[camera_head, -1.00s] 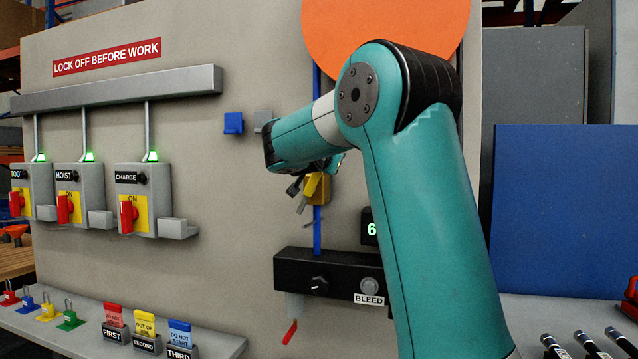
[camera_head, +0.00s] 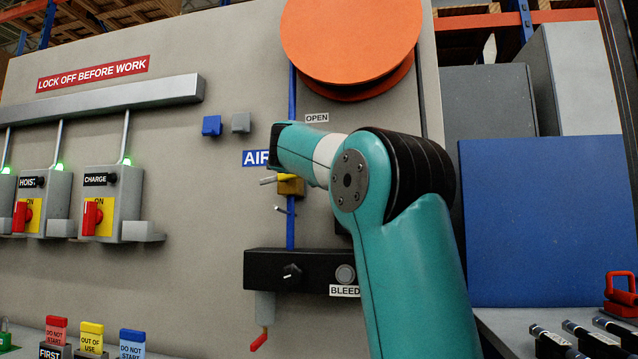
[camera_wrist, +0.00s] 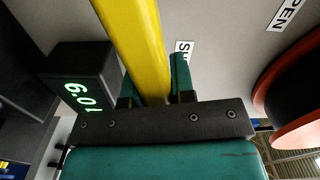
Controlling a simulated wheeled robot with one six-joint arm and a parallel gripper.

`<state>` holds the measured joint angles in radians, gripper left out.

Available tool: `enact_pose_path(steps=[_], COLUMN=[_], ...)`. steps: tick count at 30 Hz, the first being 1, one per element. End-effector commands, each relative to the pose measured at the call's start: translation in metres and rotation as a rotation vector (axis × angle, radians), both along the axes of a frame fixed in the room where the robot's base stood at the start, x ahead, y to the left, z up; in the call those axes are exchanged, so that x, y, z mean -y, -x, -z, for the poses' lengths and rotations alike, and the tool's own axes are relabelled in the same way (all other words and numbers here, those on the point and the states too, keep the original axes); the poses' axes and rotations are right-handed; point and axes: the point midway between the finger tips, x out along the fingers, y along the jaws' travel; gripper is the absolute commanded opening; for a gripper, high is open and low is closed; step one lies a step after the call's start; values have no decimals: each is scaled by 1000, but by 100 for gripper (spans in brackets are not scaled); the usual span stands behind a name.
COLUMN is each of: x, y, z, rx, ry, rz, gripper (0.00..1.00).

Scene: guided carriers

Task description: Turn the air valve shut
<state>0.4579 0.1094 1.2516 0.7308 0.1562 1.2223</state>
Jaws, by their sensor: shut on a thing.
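The air valve (camera_head: 290,186) is a yellow body on the blue vertical pipe, just right of the blue AIR label (camera_head: 256,158). My forearm hides part of it in the head view. In the wrist view a long yellow valve handle (camera_wrist: 133,38) runs between the two green fingers of my gripper (camera_wrist: 155,84), which is shut on it. The head view hides my fingers behind my arm. An OPEN label (camera_head: 317,118) sits above the valve. I cannot tell the handle's exact angle against the pipe.
A black block with a knob and BLEED button (camera_head: 345,273) is below the valve. A dark gauge (camera_wrist: 82,88) with green digits is close beside my gripper. A big orange disc (camera_head: 350,38) is above. Switch boxes (camera_head: 100,205) stand to the left.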

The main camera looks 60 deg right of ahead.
Motion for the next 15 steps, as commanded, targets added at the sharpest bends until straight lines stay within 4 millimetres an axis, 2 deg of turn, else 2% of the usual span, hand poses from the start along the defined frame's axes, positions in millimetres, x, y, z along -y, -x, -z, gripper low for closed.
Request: enact_pose_path(steps=[1,3,15], x=[1,1,1], y=[1,1,2], z=[11,14,23], rx=[30,70,196], ry=[-13,-30,-83], rz=[1,1,2], gripper=[0,0,0])
